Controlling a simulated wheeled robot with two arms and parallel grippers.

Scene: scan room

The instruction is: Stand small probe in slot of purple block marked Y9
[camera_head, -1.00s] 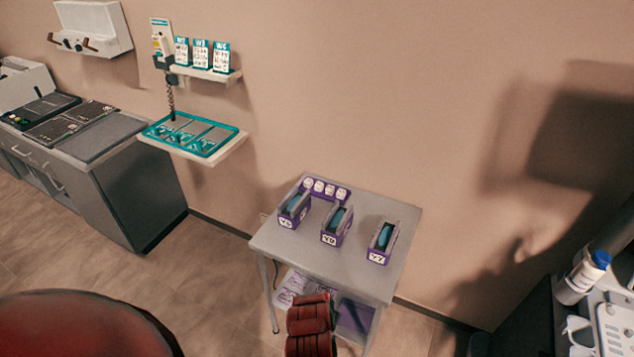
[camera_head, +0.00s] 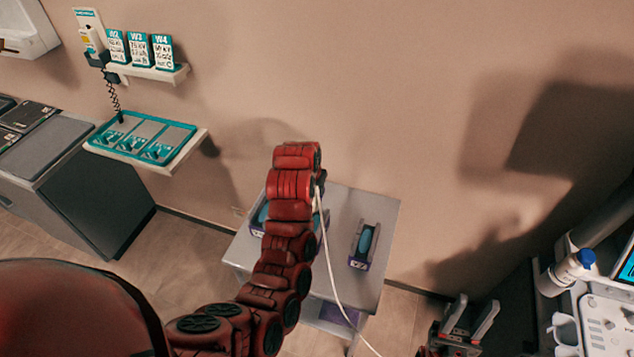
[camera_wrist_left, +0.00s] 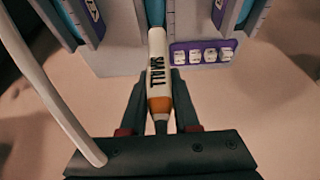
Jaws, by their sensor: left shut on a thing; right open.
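In the head view my red left arm reaches over the table and hides the gripper, the probe and most of the Y9 block. A sliver of that block shows beside the arm (camera_head: 319,224). My right gripper (camera_head: 468,318) is open and empty at lower right, apart from the table.
The right block (camera_head: 361,262) holds a blue insert on the grey table (camera_head: 380,205). A left block (camera_head: 258,222) is partly hidden. A white cable (camera_head: 333,270) hangs from my left wrist. A wall shelf with a teal tray (camera_head: 190,140) is at left; a cart with a bottle (camera_head: 562,275) at right.

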